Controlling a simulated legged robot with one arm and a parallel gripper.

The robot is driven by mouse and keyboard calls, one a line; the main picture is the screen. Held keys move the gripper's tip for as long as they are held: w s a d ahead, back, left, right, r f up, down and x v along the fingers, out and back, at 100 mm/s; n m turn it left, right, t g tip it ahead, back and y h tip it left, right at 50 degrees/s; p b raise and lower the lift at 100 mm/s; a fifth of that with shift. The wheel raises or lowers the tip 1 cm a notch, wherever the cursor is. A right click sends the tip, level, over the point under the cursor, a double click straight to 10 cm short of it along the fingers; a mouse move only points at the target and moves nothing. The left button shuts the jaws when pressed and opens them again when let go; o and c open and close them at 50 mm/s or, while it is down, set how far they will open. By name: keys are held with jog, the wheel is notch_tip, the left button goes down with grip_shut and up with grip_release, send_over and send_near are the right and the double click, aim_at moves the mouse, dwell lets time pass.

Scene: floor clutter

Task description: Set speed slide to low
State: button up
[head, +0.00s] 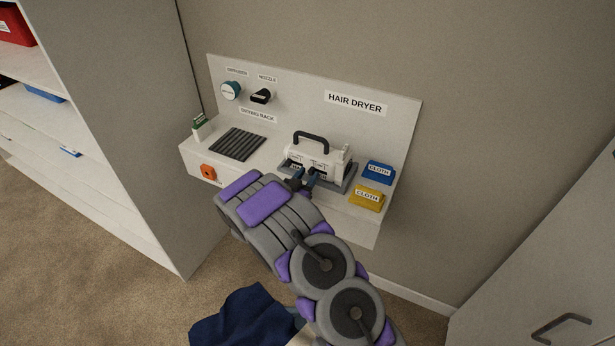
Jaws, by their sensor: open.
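A white hair dryer unit (333,156) with a black top handle sits on a grey base on the wall station's shelf, below the HAIR DRYER label (355,103). Its front face carries small labelled controls, too small to read. The speed slide cannot be picked out. My gripper (304,179) is open at the lower front of the unit, close to its face. I cannot tell whether it touches the unit. My arm hides part of the shelf front.
A dark ribbed drying rack (238,144), a green item (199,121) in a white holder and an orange socket (208,172) are left. A round teal-sided attachment (231,90) and black nozzle (261,96) hang above. Dark blue fabric (247,318) lies below.

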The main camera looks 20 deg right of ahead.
jog(key=shift+w+d, duration=0.2)
jog(key=shift+d, duration=0.1)
grip_shut()
dwell(0.6)
